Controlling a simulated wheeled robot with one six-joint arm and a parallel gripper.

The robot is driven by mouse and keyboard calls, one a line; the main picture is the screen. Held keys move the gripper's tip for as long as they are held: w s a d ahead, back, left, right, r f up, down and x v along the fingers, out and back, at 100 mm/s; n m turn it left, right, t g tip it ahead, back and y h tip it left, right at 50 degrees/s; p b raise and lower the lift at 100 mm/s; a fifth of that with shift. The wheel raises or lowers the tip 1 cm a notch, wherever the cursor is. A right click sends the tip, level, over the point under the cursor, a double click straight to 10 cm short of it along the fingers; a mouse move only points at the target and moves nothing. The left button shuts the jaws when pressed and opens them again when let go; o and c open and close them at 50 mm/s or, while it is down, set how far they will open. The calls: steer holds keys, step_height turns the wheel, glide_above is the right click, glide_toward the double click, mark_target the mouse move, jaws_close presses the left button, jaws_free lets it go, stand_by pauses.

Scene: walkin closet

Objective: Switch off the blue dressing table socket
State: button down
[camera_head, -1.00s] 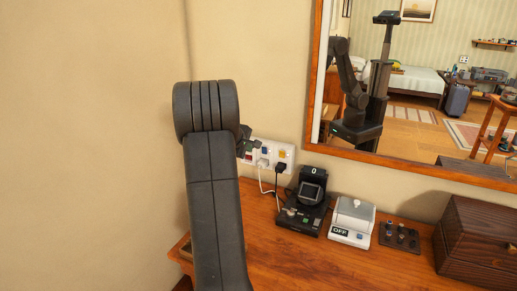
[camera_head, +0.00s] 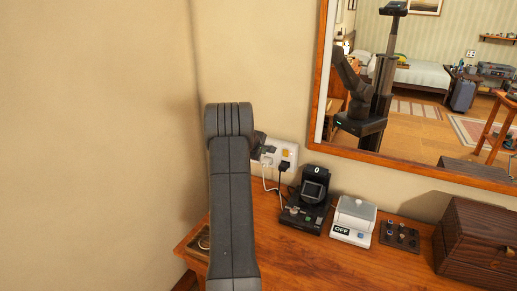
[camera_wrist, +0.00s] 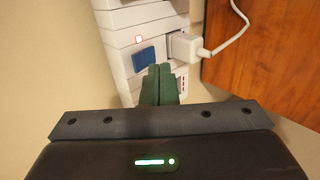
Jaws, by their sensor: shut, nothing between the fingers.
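The white socket panel (camera_head: 292,150) is on the wall above the dressing table (camera_head: 275,250), at the left of the mirror. A white plug (camera_wrist: 186,46) sits in the panel to the right of the switch. My gripper (camera_wrist: 162,70) is shut and empty, its green fingertips at the lower right edge of the blue switch. I cannot tell whether they touch it. In the head view my arm and gripper (camera_head: 261,146) hide the panel's left part.
A black plug (camera_head: 285,167) is in the panel's lower part. A black device (camera_head: 308,205), a white box marked OFF (camera_head: 353,220), a small knob panel (camera_head: 400,235) and a wooden chest (camera_head: 475,240) stand on the tabletop. The mirror (camera_head: 420,120) hangs behind them.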

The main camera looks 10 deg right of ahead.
steer(key=shift+w+d+r+p, duration=0.2)
steer(key=shift+w+d+p, duration=0.35)
steer(key=shift+w, duration=0.3)
steer(key=shift+w+d+r, duration=0.15)
steer(key=shift+w+d, duration=0.05)
steer(key=shift+r+p, duration=0.45)
steer(key=shift+r, duration=0.3)
